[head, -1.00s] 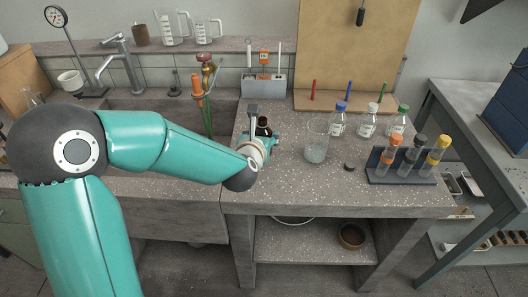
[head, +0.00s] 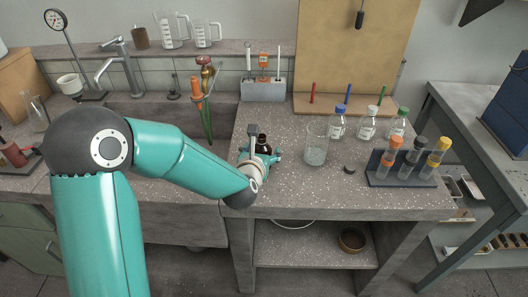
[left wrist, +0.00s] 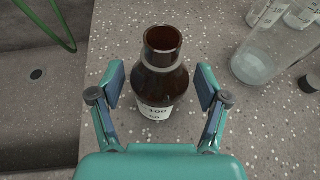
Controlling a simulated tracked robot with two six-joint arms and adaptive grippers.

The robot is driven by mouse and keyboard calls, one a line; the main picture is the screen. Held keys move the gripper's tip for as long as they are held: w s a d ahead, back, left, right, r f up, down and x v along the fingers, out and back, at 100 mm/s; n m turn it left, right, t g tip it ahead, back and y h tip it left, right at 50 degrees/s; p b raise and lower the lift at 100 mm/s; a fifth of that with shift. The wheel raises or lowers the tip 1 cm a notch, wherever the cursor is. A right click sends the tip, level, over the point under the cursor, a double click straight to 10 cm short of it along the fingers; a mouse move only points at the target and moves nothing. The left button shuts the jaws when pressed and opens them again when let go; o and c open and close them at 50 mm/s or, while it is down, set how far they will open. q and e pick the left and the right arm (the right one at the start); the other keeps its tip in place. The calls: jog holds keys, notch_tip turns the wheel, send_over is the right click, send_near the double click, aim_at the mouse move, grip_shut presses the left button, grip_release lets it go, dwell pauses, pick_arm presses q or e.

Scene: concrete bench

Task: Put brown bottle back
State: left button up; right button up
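The brown bottle (left wrist: 160,78) stands upright with an uncapped mouth and a white label on its front in the left wrist view. In the head view its dark neck (head: 263,142) shows just behind my left gripper (head: 262,158), near the left edge of the bench top. My left gripper, also in the left wrist view (left wrist: 160,88), is open, with one finger on each side of the bottle and a visible gap on both sides. My right gripper is not in view.
A glass beaker (head: 316,148) stands right of the bottle, with a small black cap (head: 349,168) beyond it. A test tube rack (head: 400,172) and several capped bottles stand farther right. A sink (head: 150,125) lies to the left. The speckled bench front is clear.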

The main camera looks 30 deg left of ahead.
pick_arm(q)
jog(key=shift+r, duration=0.15)
jog(key=b+v, duration=0.2)
jog(key=v, duration=1)
dwell(0.5)
